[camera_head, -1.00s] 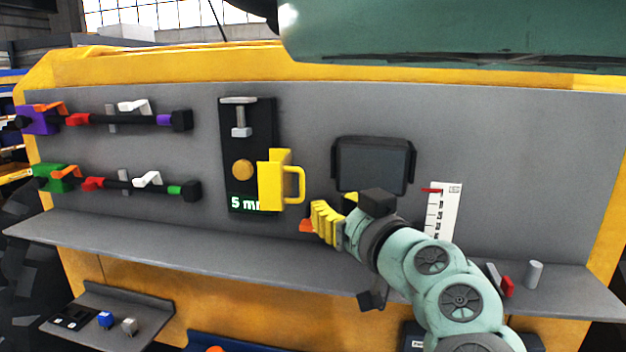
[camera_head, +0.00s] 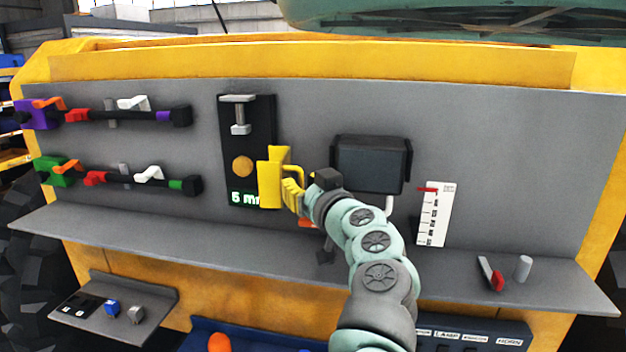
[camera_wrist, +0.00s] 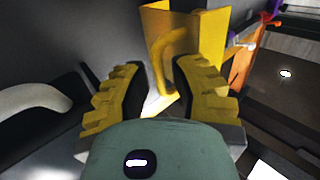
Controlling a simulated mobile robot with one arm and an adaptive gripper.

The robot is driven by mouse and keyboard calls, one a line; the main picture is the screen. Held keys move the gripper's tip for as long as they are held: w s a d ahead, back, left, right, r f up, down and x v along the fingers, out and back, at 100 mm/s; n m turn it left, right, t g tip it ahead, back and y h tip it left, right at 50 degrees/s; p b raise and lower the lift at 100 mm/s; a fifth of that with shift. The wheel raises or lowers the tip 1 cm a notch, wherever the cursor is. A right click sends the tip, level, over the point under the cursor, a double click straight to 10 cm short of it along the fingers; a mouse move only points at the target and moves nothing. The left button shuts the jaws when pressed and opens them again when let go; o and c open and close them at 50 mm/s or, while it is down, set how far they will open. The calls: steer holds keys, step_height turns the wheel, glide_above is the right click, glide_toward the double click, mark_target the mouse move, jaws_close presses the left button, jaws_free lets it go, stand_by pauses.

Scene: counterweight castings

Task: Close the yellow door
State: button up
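The yellow door (camera_head: 269,185) stands swung out from a black panel (camera_head: 261,108) with a round orange-yellow disc and a "5 mm" display, part of which it covers. It also shows in the wrist view (camera_wrist: 205,40). Its yellow handle (camera_wrist: 168,62) is a loop on the door's face. My gripper (camera_head: 292,194) is at the handle, to the right of the door. In the wrist view my gripper (camera_wrist: 152,85) has its yellow ribbed fingers spread apart, with the handle's loop ahead of and between them. I cannot tell whether either finger touches it.
A dark screen (camera_head: 371,164) is mounted right of my gripper, and a white scale (camera_head: 434,214) farther right. Purple and green clamp bars hang at the left. A grey shelf (camera_head: 150,234) runs below, with a small grey cylinder (camera_head: 523,268) at its right.

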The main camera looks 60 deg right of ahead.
steer(key=shift+o, duration=0.3)
jaws_close()
stand_by(0.4)
